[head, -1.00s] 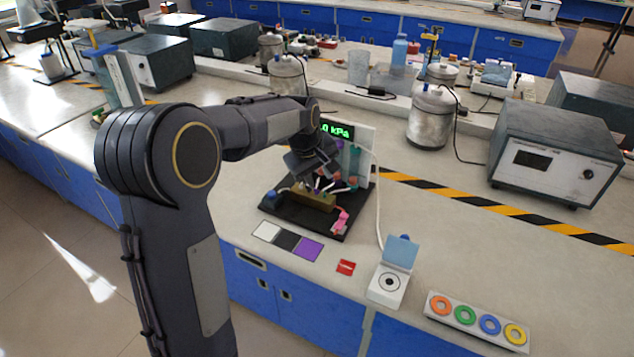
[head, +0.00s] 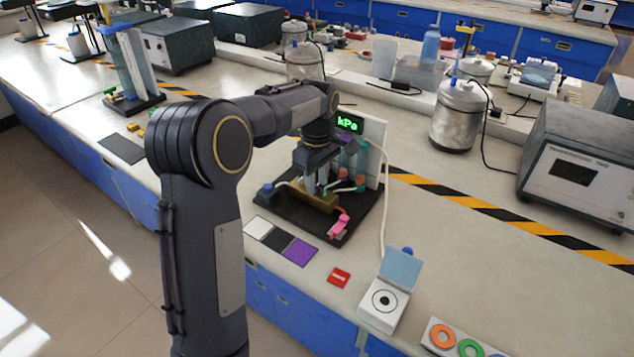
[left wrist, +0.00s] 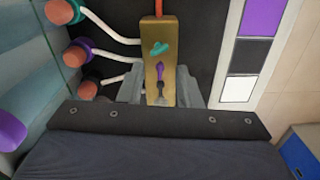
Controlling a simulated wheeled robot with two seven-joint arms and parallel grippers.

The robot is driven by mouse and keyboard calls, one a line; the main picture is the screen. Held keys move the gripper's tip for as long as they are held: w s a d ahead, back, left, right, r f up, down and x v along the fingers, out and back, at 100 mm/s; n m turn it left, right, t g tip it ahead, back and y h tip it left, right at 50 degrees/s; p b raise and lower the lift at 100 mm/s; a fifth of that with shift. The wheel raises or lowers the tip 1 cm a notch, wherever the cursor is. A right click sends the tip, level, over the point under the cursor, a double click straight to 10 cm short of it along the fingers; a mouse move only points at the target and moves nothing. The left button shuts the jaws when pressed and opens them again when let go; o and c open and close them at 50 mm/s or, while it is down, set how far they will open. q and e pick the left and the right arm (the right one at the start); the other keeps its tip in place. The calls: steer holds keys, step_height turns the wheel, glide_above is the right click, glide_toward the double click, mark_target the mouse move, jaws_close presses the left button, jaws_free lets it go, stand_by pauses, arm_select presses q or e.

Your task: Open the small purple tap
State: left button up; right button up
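A brass block (left wrist: 155,22) carries a row of small taps; it also shows in the head view (head: 318,202). The small purple tap (left wrist: 160,69) sits on it between a teal tap (left wrist: 158,48) and a grey tap (left wrist: 160,90). The purple tap's handle looks in line with the block's length. My left gripper (left wrist: 160,88) points down at the block, also in the head view (head: 316,184). Its fingers are apart, one on each side of the block near the purple and grey taps. Contact cannot be told. My right gripper is not in view.
Hoses run from the block to capped bottles (left wrist: 76,52) close beside the left gripper. A larger purple part (left wrist: 10,132) is at the wrist view's left edge. A panel with a green kPa display (head: 348,124) stands behind. White, black and purple (head: 300,252) patches lie in front.

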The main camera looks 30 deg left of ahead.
arm_select(q)
steer(key=shift+f, duration=0.25)
steer(key=shift+c, duration=0.2)
jaws_close()
steer(key=shift+r+n+p, duration=0.2)
steer(key=shift+n+p, duration=0.3)
steer(key=shift+p, duration=0.05)
steer(key=shift+f, duration=0.15)
steer(key=shift+o, duration=0.2)
jaws_free()
